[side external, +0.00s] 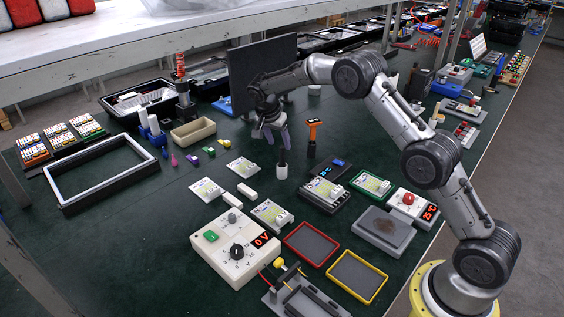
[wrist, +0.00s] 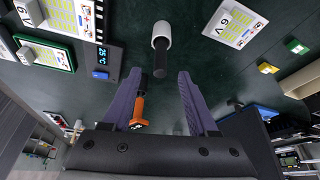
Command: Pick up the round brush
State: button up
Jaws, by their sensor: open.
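What looks like the round brush (side external: 282,168), a small upright piece with a dark upper shaft and a white lower end, stands on the dark green table. It also shows in the wrist view (wrist: 161,38), ahead of the fingertips and roughly centred between them. My gripper (side external: 274,140) is open and pointing down just above and around the top of the dark shaft. In the wrist view my gripper (wrist: 158,76) has its two purple fingers spread, with nothing held. I cannot tell whether a finger touches the shaft.
An orange-headed tool with a dark handle (side external: 312,140) stands close to the right. A black panel (side external: 262,68) rises behind my gripper. A beige tray (side external: 193,132) is at the left. Meter boards (side external: 272,214) and a white control box (side external: 235,248) lie in front.

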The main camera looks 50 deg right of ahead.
aim_at(281, 149)
jog(key=shift+x, duration=3.55)
jog(key=shift+a, duration=0.1)
grip_shut()
